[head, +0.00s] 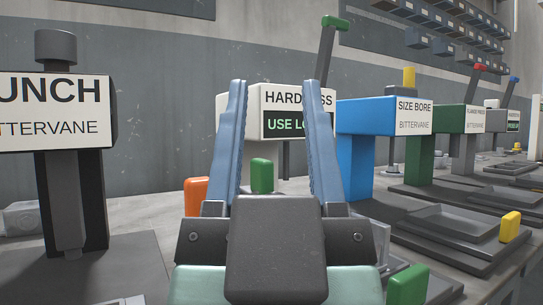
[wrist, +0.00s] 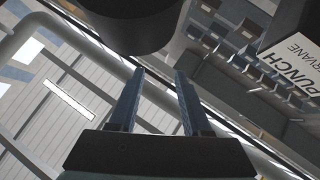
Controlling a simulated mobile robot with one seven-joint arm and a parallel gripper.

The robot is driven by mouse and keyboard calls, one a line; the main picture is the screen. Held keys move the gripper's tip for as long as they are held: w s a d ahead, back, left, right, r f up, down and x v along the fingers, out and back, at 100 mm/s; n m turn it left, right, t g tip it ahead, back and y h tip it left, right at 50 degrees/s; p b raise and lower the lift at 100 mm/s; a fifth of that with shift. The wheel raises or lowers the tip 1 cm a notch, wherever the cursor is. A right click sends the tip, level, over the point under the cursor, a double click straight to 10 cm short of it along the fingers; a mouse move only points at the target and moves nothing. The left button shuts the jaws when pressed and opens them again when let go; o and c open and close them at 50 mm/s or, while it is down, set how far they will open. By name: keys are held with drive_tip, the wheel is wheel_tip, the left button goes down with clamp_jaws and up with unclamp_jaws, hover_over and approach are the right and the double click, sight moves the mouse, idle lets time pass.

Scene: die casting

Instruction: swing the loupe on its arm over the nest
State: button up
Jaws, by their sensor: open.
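The hardness machine (head: 262,97) stands behind my gripper, with a green-tipped lever (head: 325,55) raised on top. Its dark screen (head: 284,124) reads "USE LO…", the rest covered by a finger. My gripper (head: 275,84) is open and empty, its blue fingers pointing up in front of this machine. It also shows in the wrist view (wrist: 160,70), against the ceiling. A green block (head: 262,175) shows between the fingers, and an orange block (head: 196,196) just left of them. I cannot make out the loupe, its arm or the nest; my gripper hides much of that area.
A punch machine (head: 60,112) stands on the left; its sign also shows in the wrist view (wrist: 300,65). A dark round shape (wrist: 128,22) fills the wrist view's top. The blue size bore machine (head: 375,118) and trays (head: 450,222) are right. A green block (head: 408,285) is near front.

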drive_tip(key=w+r+m+g+p, duration=0.1)
drive_tip(key=w+r+p, duration=0.1)
drive_tip(key=r+p, duration=0.6)
drive_tip(key=w+r+m+g+p, duration=0.1)
drive_tip(key=w+r+p, duration=0.2)
drive_tip(key=r+p, duration=0.55)
drive_tip(key=w+d+m+g+p, duration=0.2)
drive_tip(key=w+m+g+p, duration=0.15)
drive_tip(key=p, duration=0.55)
drive_tip(key=m+g+y+p, duration=0.4)
drive_tip(key=m+g+p, duration=1)
drive_tip(key=m+p, duration=2)
approach(263, 160)
drive_tip(key=w+a+f+n+p, duration=0.1)
drive_tip(key=w+f+n+p, duration=0.1)
drive_tip(key=n+p, duration=0.1)
drive_tip(key=w+a+f+n+p, duration=0.1)
drive_tip(key=w+f+n+p, duration=0.1)
drive_tip(key=f+n+p, duration=0.1)
drive_tip(key=w+a+f+n+p, duration=0.1)
drive_tip(key=w+f+n+p, duration=0.1)
drive_tip(key=n+p, duration=0.1)
drive_tip(key=shift+w+a+f+n, duration=0.2)
drive_tip(key=shift+w+f+n, duration=0.05)
drive_tip(key=shift+w+f, duration=0.1)
